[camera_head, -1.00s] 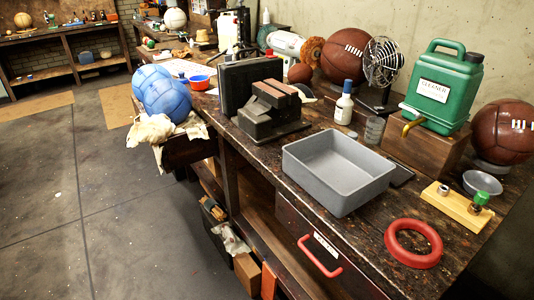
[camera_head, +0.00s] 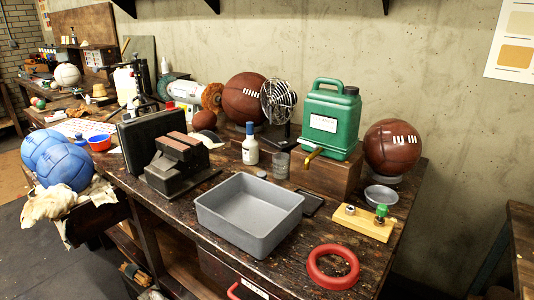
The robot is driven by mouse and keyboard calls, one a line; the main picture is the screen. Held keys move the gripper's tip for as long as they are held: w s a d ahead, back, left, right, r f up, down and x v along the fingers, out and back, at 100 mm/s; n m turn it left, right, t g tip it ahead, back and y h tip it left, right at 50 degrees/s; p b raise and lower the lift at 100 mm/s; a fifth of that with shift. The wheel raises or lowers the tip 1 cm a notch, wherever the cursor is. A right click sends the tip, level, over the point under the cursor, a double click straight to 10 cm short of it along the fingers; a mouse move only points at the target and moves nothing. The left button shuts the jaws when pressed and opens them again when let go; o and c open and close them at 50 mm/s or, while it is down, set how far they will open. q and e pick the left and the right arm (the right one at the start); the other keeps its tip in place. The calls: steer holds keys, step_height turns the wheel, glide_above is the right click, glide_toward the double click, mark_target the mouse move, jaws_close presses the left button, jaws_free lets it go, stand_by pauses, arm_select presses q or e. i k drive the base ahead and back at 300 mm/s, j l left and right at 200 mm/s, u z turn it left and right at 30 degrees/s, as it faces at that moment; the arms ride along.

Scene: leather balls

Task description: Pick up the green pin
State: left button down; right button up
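The green pin (camera_head: 381,212) is a small green-topped piece standing on the right part of a yellow wooden block (camera_head: 361,223). A metal cylinder (camera_head: 350,210) sits on the left part of the same block. The block lies on the dark workbench near its right end. Neither of my grippers is in the head view.
A grey tray (camera_head: 249,238) is left of the block and a red ring (camera_head: 333,264) is in front of it. A small grey bowl (camera_head: 381,196), a leather ball (camera_head: 392,147) and a green cleaner jug (camera_head: 330,121) on a wooden box stand behind.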

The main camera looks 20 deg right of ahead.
mark_target(382, 211)
steer(key=z, duration=1.35)
